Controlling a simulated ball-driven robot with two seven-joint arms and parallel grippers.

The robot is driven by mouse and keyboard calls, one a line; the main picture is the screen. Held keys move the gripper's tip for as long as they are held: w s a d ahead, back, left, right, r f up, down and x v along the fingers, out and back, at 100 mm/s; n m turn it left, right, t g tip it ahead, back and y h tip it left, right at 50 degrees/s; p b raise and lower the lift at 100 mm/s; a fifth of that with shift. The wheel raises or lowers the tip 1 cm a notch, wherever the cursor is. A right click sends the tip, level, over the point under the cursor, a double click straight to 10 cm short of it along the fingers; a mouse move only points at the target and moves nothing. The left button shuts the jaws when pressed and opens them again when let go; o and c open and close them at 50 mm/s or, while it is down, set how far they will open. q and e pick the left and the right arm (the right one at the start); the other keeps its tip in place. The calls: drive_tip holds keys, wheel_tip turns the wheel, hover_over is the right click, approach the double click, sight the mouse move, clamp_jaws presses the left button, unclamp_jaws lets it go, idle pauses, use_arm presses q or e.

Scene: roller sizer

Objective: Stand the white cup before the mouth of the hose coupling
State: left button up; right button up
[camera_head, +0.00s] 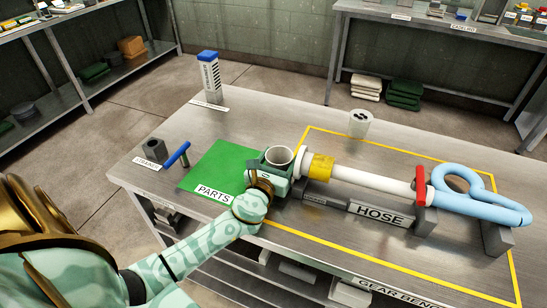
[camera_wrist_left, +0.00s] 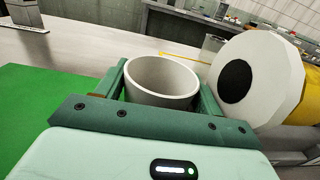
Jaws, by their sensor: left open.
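The white cup (camera_head: 279,156) stands upright at the left end of the hose coupling, and its open top shows empty in the left wrist view (camera_wrist_left: 162,82). My left gripper (camera_head: 279,164) is open, with one green finger on each side of the cup; whether they touch it I cannot tell. The white hose coupling (camera_head: 302,163) has a yellow collar (camera_head: 320,167). In the left wrist view its pale face with a dark round mouth (camera_wrist_left: 235,81) is just right of the cup, close to the right finger. My right gripper is out of view.
A green mat (camera_head: 208,166) labelled PARTS lies left of the cup. A red clamp (camera_head: 420,184) and blue hose loop (camera_head: 470,197) are at right. A white cylinder with dark marks (camera_head: 360,123) stands behind. A blue-handled tool (camera_head: 178,154) and blue-capped box (camera_head: 209,73) stand farther left.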

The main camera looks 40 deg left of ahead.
use_arm(q)
drive_tip(key=v, duration=1.2)
idle(0.6)
